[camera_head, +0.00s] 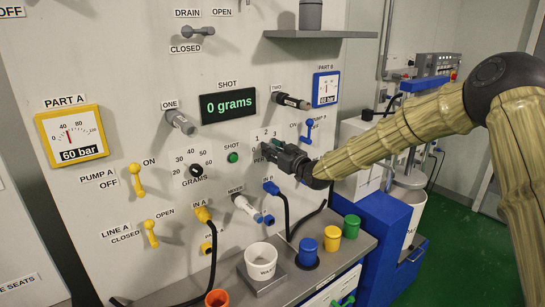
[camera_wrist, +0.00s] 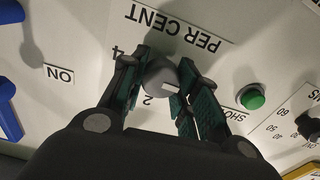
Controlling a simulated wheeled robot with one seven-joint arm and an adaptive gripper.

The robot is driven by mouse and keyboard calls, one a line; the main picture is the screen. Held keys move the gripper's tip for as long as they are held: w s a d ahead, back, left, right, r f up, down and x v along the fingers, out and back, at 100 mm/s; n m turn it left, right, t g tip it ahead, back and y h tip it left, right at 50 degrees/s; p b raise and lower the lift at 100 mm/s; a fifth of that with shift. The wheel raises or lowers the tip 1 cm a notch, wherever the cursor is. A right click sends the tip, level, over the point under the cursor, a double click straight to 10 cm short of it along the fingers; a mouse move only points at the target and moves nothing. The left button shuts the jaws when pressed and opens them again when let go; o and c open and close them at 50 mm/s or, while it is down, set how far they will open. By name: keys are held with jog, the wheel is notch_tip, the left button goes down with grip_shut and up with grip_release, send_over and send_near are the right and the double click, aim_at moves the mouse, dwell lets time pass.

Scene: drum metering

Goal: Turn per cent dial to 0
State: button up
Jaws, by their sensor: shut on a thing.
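The per cent dial is a round grey knob (camera_wrist: 160,80) with a white pointer mark, seen in the wrist view below the upside-down "PER CENT" label (camera_wrist: 180,27). The numbers 2 and 4 show near it; other marks are hidden by the fingers. My gripper (camera_wrist: 161,82) is shut on the knob, one green-padded finger on each side. In the head view my gripper (camera_head: 283,156) is at the panel, right of the green SHOT button (camera_head: 233,157), and covers the knob. The numbers 1, 2 and 3 show above it there.
The grams dial (camera_head: 196,171) is left of the SHOT button. The blue pump lever (camera_head: 308,133) is up and right of my gripper, close by. A bench (camera_head: 337,249) with a white cup (camera_head: 261,262) and coloured pots lies lower down.

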jog(key=shift+f+n+b, duration=0.15)
jog(key=shift+n+b, duration=0.35)
jog(key=shift+b, duration=0.2)
jog(key=shift+n+b, duration=0.3)
jog(key=shift+b, duration=0.1)
jog(key=shift+r, duration=0.2)
jog(key=o, duration=0.9)
